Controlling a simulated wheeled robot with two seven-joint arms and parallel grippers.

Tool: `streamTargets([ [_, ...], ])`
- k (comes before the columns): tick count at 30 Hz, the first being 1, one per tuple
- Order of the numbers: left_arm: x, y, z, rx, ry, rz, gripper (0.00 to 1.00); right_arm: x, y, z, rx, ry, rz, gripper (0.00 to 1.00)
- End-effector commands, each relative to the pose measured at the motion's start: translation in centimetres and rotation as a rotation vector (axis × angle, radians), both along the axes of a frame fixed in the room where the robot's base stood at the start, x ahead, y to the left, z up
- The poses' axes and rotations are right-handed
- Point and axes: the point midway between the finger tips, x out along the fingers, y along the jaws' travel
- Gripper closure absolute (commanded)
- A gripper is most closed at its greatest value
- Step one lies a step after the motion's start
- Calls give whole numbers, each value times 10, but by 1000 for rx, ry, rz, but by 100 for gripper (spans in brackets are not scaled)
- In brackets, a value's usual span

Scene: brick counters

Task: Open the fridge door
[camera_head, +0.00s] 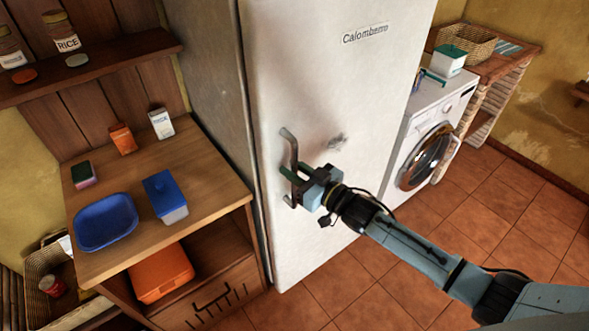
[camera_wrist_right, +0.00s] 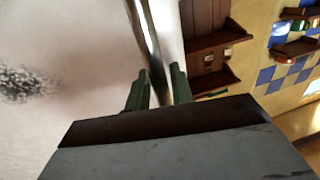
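The tall off-white fridge (camera_head: 330,90) stands in the middle of the head view, and its door looks closed. Its metal handle (camera_head: 291,145) runs up the left side of the door front. My right gripper (camera_head: 291,174) is at the lower part of this handle. In the right wrist view, the two green fingers (camera_wrist_right: 160,85) lie on either side of the handle bar (camera_wrist_right: 148,35), close against it, so the gripper looks shut on it. My left gripper is not in view.
A wooden counter (camera_head: 196,160) left of the fridge carries a blue tray (camera_head: 106,222), a blue-lidded box (camera_head: 165,196) and small packages. An orange bin (camera_head: 160,272) sits below. A washing machine (camera_head: 425,135) stands to the right. The tiled floor (camera_head: 390,285) in front is clear.

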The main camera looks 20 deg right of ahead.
Motion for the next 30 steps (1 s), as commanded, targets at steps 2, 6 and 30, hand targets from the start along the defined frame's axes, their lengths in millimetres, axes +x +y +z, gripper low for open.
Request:
streamTargets([
  [2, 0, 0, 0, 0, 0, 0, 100, 0, 0, 0, 0, 0, 0, 88],
  [6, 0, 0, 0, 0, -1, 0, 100, 0, 0, 0, 0, 0, 0, 100],
  [30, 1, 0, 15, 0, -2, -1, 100, -64, -40, 0, -7, 4, 146, 100],
])
